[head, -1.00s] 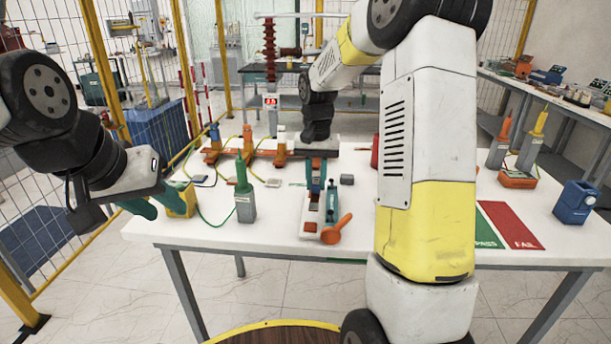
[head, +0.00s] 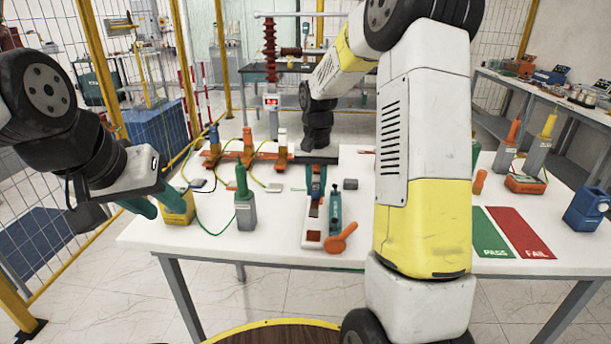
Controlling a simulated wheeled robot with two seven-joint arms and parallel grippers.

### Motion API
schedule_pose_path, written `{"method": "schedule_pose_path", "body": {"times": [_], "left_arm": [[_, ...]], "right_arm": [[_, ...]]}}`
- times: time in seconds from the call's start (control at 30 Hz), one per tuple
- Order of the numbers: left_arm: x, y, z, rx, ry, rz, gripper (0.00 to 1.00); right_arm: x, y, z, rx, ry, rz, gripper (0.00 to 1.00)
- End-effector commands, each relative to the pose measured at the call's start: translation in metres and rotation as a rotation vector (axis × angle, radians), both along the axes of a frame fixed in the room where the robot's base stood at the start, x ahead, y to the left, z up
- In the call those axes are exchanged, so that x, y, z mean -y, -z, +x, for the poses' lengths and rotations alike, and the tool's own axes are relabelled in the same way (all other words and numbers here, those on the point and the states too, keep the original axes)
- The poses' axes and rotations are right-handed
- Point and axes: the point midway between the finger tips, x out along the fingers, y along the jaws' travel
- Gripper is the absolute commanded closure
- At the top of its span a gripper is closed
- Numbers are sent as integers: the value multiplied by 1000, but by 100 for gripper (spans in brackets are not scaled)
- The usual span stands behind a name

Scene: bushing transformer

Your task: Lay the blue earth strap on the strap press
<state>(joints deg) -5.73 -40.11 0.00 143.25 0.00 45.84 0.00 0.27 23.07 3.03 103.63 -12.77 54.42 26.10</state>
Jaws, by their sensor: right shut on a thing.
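The strap press (head: 313,237), a pale base with red-orange parts, stands at the front middle of the table. Its teal upright (head: 335,212) and orange knob (head: 341,239) are on its right side. My left gripper (head: 158,208) is open and appears empty, over the table's left edge near a yellow block (head: 178,206).
A green-topped clamp (head: 243,200) with a green cable stands left of the press. An orange bar (head: 246,156) with several posts lies behind, and a grey cylinder (head: 350,184) right of the gripper. My right arm hides table behind it. PASS (head: 488,232) and FAIL (head: 521,230) patches lie right.

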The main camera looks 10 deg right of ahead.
Motion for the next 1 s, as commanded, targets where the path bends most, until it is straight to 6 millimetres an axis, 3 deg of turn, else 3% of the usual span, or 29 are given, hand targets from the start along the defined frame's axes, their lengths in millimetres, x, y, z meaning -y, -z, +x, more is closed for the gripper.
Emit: {"method": "schedule_pose_path", "body": {"times": [0.4, 1.0], "left_arm": [[0, 0, 0, 0, 0, 0, 64], [0, 0, 0, 0, 0, 0, 64]], "right_arm": [[0, 33, 0, 0, 0, 0, 100], [0, 38, 0, 1, 0, 0, 100]]}}
